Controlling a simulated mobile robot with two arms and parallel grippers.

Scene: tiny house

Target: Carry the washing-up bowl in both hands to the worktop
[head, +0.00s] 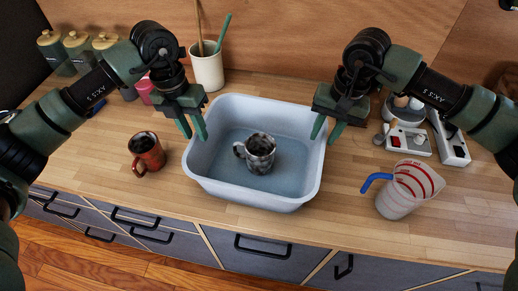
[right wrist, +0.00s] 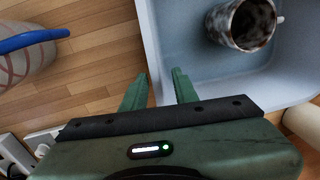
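The washing-up bowl (head: 240,190) is pale blue-grey and sits upright on the wooden worktop (head: 120,200). A black-and-grey mottled mug (head: 261,153) stands inside it; it also shows in the right wrist view (right wrist: 243,24). My left gripper (head: 193,127) is open, fingers down, at the bowl's left rim. My right gripper (head: 327,129) is open at the right rim. In the right wrist view its fingers (right wrist: 160,90) are apart, one over the bowl (right wrist: 210,75), the other outside the wall. I cannot tell whether either gripper touches the rim.
A red-brown mug (head: 147,152) stands left of the bowl. A measuring jug with blue handle (head: 405,190) stands right. Behind are a utensil pot (head: 207,70), a pink cup (head: 146,92), green canisters (head: 55,52) and white sockets (head: 405,141). The worktop's front edge is close before the bowl.

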